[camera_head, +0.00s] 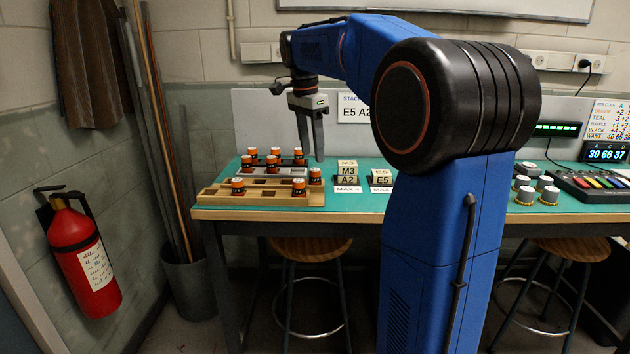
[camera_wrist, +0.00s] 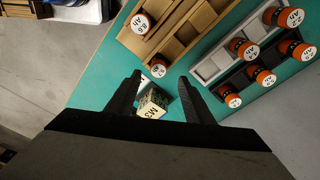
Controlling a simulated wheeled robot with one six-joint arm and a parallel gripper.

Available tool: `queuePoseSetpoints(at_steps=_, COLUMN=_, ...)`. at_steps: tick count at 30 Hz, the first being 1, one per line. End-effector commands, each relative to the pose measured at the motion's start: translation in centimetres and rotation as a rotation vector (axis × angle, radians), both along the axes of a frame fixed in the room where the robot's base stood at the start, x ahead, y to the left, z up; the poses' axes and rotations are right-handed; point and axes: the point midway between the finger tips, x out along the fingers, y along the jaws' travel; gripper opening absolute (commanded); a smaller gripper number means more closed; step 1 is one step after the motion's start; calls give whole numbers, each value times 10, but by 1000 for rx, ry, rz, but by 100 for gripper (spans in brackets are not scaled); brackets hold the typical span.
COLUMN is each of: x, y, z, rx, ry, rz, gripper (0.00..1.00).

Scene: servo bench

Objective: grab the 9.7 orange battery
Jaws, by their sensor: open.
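Several black batteries with orange tops and pale labelled caps stand in trays at the left of the bench. In the wrist view, one battery (camera_wrist: 141,22) is in the wooden tray (camera_wrist: 185,52), and another battery (camera_wrist: 157,68) is at that tray's near corner. More stand in the grey and black racks, such as this battery (camera_wrist: 243,48). The cap labels are too small to read surely, so I cannot tell which is the 9.7 one. My gripper (camera_head: 313,158) is open and empty, pointing down beside the trays; its fingers also show in the wrist view (camera_wrist: 159,78).
Small lettered blocks (camera_head: 348,171) are stacked right of the trays; one block (camera_wrist: 152,103) shows between my fingers in the wrist view. Silver cylinders (camera_head: 525,194) and a button box (camera_head: 590,186) are at the right.

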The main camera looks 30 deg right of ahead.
Motion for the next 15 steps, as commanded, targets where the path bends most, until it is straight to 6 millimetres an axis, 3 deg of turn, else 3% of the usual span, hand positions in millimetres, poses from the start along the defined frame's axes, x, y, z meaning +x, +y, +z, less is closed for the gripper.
queuePoseSetpoints(at_steps=9, x=-3, y=-4, z=-38, rx=0, ry=2, rz=0, gripper=47)
queuePoseSetpoints(at_steps=15, x=-3, y=-5, z=-51, rx=0, ry=0, rz=0, gripper=47)
